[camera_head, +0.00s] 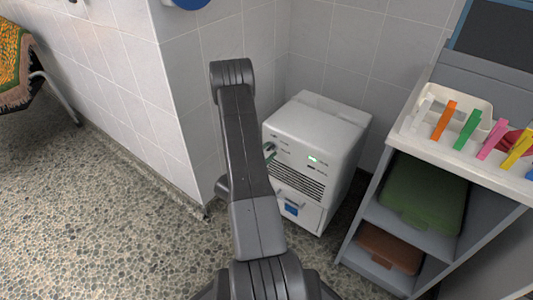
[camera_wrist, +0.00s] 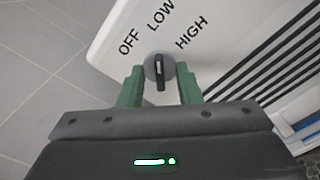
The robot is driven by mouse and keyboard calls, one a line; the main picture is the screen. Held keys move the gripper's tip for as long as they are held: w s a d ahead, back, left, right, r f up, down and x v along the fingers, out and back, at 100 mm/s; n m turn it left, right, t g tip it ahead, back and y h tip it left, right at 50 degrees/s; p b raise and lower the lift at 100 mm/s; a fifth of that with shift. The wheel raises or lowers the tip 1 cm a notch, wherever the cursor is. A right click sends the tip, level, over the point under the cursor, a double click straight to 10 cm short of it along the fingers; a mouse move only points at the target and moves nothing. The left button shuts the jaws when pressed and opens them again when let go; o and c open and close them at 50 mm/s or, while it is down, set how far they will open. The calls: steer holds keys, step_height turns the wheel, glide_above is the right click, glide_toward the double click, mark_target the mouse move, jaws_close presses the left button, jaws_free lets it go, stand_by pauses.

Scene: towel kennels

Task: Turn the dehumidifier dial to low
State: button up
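The dehumidifier (camera_head: 318,130) is a white box by the tiled wall, with a green light and vents on its front. In the wrist view, its white panel (camera_wrist: 105,40) carries the words OFF, LOW and HIGH around a grey round dial (camera_wrist: 150,72) with a black grip bar. The bar's pale mark points up in the picture, about at LOW. My gripper (camera_wrist: 159,68) has its green fingers apart, one on each side of the dial. I cannot tell if they touch its rim. In the head view my arm hides the dial and most of the gripper.
A tiled wall corner (camera_head: 180,110) is close on the left. Speckled floor (camera_head: 100,220) is free at left.

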steer(key=p+v, duration=0.2)
steer(key=v, duration=1.1)
steer(key=shift+s+a+p, duration=0.25)
steer(key=shift+s+p, duration=0.1)
steer(key=shift+p, duration=0.05)
steer(key=b+x, duration=0.2)
steer(key=x, duration=1.2)
steer(key=shift+b, duration=0.4)
